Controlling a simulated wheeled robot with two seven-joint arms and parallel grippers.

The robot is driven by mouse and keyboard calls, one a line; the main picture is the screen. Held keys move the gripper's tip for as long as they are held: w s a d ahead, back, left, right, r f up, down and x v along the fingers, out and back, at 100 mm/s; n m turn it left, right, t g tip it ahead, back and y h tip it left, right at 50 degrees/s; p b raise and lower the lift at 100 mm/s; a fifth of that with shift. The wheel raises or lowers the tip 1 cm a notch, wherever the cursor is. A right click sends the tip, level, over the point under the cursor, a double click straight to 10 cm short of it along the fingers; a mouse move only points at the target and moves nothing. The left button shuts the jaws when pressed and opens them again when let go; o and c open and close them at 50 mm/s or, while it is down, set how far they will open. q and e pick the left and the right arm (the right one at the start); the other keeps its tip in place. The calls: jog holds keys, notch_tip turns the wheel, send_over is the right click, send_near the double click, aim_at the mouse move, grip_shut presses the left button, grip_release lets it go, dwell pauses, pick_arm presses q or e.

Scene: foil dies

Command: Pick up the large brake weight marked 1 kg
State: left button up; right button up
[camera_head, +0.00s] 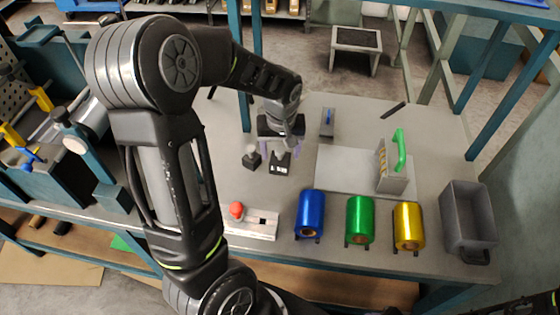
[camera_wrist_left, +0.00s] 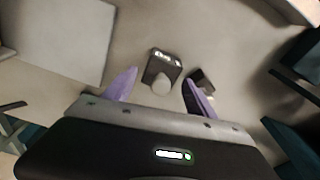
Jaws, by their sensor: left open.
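The large brake weight (camera_head: 279,168) is a dark block with a pale label and a knob on top. It stands upright on the grey workbench (camera_head: 225,150). A smaller dark weight (camera_head: 251,160) stands just left of it. My left gripper (camera_head: 281,152) is open above the large weight, pointing down. In the left wrist view, the large weight (camera_wrist_left: 163,66) shows between and beyond the purple fingertips (camera_wrist_left: 160,77), with its knob towards me. The smaller weight (camera_wrist_left: 205,78) is partly hidden behind the right finger. The label's marking is too small to read. My right gripper is out of view.
Blue (camera_head: 311,212), green (camera_head: 360,219) and gold (camera_head: 407,226) foil rolls line the front. A red-button box (camera_head: 254,222) sits left of them. A green-handled tool (camera_head: 393,168) stands on a pale plate (camera_head: 340,171). A grey bin (camera_head: 467,215) is at right.

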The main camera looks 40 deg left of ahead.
aim_at(280, 158)
pick_arm(q)
notch_tip(280, 158, down, 3)
jog(key=shift+w+a+f, duration=0.15)
jog(key=shift+c, duration=0.6)
grip_shut()
dwell(0.5)
